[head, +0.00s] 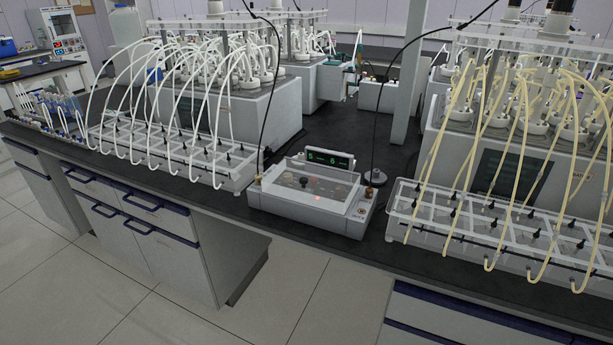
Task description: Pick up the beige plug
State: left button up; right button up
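A small beige-brown piece (258,180) stands at the left end of the white box device (312,193) in the middle of the bench. It looks like the beige plug, but it is too small to be sure. A dark cable runs up from close by it. Neither of my grippers is in the head view.
The device has a lit display (330,159) and sits near the front edge of the black bench (335,115). Racks with white tubes (170,150) and yellow tubes (500,225) flank it. A dark round base (374,177) with a cable stands behind right. Floor in front is clear.

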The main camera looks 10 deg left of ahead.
aim_at(258, 178)
jog(key=i+j+z, duration=0.15)
jog(key=j+z, duration=0.7)
jog(key=j, duration=0.35)
jog(key=i+j+z, duration=0.15)
jog(key=j, duration=1.25)
